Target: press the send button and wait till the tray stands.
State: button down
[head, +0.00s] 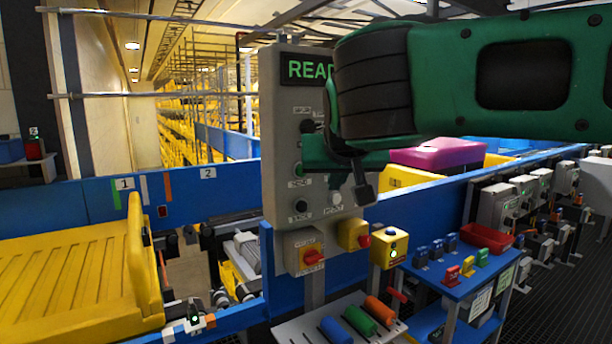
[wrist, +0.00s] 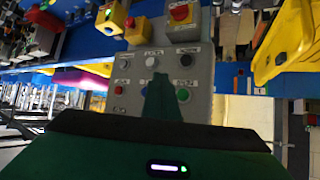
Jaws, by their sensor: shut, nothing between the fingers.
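The grey control panel (head: 283,120) carries a green-lit display (head: 308,69) beginning "READ"; the rest is hidden behind my arm. Its buttons include green (head: 297,170), white (head: 335,198) and black (head: 301,205); the small labels are not clear enough to pick out the send button. My gripper (head: 362,190) is shut and empty, just in front of the panel. In the wrist view its fingertips (wrist: 160,85) lie between the white button (wrist: 152,61) and the green button (wrist: 183,95); I cannot tell whether they touch. The yellow tray (head: 75,265) rests at the left.
A blue bench (head: 450,285) holds small coloured parts and a red bin (head: 487,237). A magenta tray (head: 437,155) sits behind the blue rail.

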jog(key=w+a, duration=0.4)
jog(key=w, duration=0.3)
jog(key=shift+w+a, duration=0.15)
jog(key=shift+a, duration=0.25)
jog(key=shift+w+a, duration=0.1)
jog(key=shift+a, duration=0.05)
dwell(2.0)
jog(key=shift+w+a, duration=0.1)
jog(key=shift+a, duration=0.05)
jog(key=shift+w+a, duration=0.25)
jog(key=shift+w, duration=0.15)
dwell(1.0)
dwell(0.4)
jog(key=shift+s+d, duration=0.5)
jog(key=shift+s, duration=0.25)
